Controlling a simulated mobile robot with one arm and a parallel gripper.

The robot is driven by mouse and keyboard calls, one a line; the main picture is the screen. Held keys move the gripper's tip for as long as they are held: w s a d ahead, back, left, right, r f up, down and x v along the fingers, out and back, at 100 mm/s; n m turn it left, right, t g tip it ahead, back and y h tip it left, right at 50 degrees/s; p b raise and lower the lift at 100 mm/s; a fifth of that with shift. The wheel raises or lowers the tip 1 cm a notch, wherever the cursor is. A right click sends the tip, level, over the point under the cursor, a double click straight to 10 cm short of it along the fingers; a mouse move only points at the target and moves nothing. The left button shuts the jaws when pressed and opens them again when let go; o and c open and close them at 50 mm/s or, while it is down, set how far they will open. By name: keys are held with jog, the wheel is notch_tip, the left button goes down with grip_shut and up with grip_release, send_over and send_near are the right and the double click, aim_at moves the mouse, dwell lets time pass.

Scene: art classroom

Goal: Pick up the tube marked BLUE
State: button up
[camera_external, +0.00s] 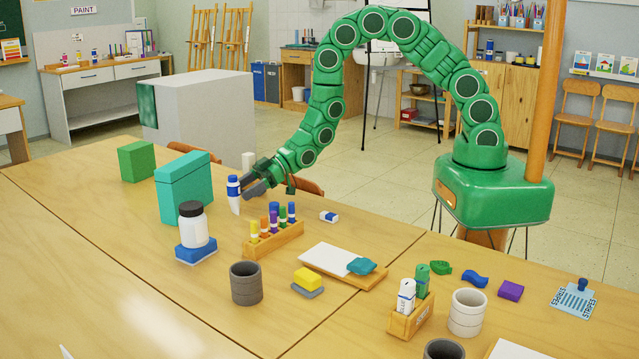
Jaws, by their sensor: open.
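A white tube with a blue cap and blue band (234,194) is upright, right of the teal box. Its marking is too small to read. My gripper (248,183) comes in from the right at the tube's side, its dark fingers open and apart. I cannot tell whether the fingers touch the tube or stand around it. A wooden rack (273,241) nearby holds several tubes with yellow, orange, purple, green and blue caps or bands.
A white jar with a black lid (194,227) stands on a blue block before the teal box (185,190). A green box (136,162) is farther left. The left front table is mostly clear.

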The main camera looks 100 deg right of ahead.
aim_at(229, 196)
jog(key=shift+d+x, duration=0.2)
jog(key=shift+x, duration=2.55)
jog(key=shift+w, duration=0.15)
jog(key=c, duration=1.1)
